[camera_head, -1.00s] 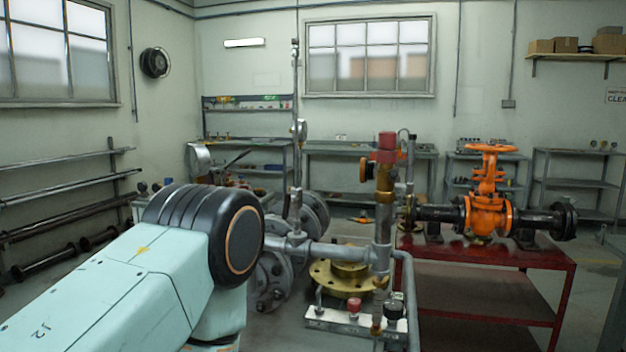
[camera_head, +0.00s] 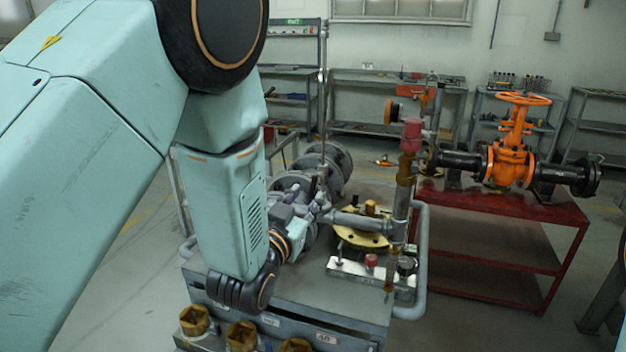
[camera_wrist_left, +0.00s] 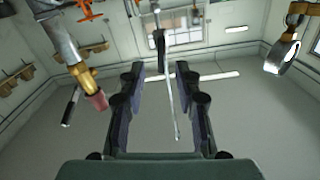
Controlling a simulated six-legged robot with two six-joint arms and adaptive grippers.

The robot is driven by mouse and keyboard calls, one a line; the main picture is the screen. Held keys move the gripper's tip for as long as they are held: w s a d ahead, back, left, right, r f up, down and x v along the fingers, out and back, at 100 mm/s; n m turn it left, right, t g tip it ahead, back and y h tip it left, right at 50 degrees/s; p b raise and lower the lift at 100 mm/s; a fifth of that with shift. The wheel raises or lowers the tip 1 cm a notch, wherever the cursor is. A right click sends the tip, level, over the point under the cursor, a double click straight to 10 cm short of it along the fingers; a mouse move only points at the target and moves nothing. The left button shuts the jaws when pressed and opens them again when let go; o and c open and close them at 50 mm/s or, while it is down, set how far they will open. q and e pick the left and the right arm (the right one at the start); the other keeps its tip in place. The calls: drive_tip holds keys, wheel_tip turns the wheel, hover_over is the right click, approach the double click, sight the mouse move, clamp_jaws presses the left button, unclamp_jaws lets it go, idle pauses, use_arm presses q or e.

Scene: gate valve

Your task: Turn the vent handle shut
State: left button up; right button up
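My left gripper (camera_head: 318,208) is beside the grey pipework on the cart, partly hidden by its own wrist. In the left wrist view its two dark fingers (camera_wrist_left: 157,100) are apart, with nothing clamped between them. A slim dark handle (camera_wrist_left: 160,50) and a thin grey rod (camera_wrist_left: 171,95) show in the gap, apparently beyond the fingertips. A second dark lever (camera_wrist_left: 71,105) hangs beside a brass fitting with a red cap (camera_wrist_left: 96,100). I cannot tell for sure which is the vent handle. In the head view the red-topped brass fitting (camera_head: 405,165) stands upright on the pipe.
A red table (camera_head: 470,220) at the right carries an orange gate valve (camera_head: 510,155) on a black pipe. A brass flange (camera_head: 362,235) lies on the cart top (camera_head: 320,290). Brass hex fittings (camera_head: 241,336) sit at the cart's near edge. Grey shelves stand behind.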

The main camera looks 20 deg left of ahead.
sight(313, 187)
use_arm(q)
drive_tip(key=w, duration=0.5)
drive_tip(key=shift+w+a+p, duration=0.1)
drive_tip(key=shift+w+p, duration=0.15)
drive_tip(key=shift+p, duration=0.05)
drive_tip(key=shift+w+f, duration=0.1)
drive_tip(key=shift+w, duration=0.25)
clamp_jaws()
